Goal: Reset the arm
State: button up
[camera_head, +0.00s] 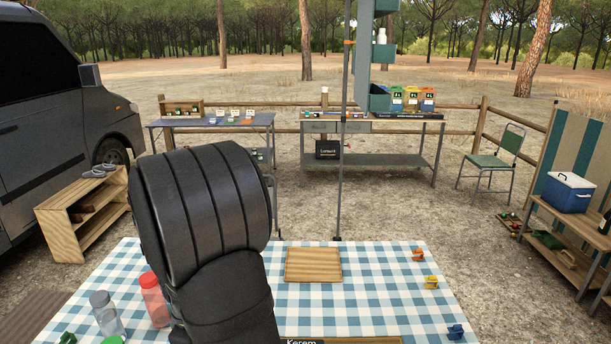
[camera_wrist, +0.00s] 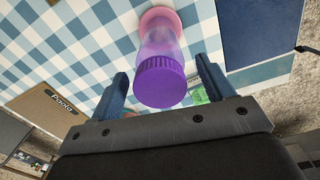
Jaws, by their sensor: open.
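My gripper (camera_wrist: 161,72) is open in the wrist view, with one blue finger on each side of a bottle with a purple cap (camera_wrist: 160,82). The bottle has a clear purple body and a pink end on the checkered cloth. Gaps show between the bottle and both fingers, so nothing is gripped. Whether the fingertips reach down level with the cap is hard to tell. In the head view my dark arm rises large at left of centre over the table, and my gripper is hidden there.
The checkered tablecloth (camera_head: 375,290) holds a red bottle (camera_head: 154,300), a grey bottle (camera_head: 107,315), a wooden board (camera_head: 313,264) and small orange (camera_head: 418,255), yellow (camera_head: 431,282) and blue (camera_head: 455,331) figures. A wooden shelf (camera_head: 82,212) stands left. The cloth right of the board is mostly clear.

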jog(key=shift+r, duration=0.55)
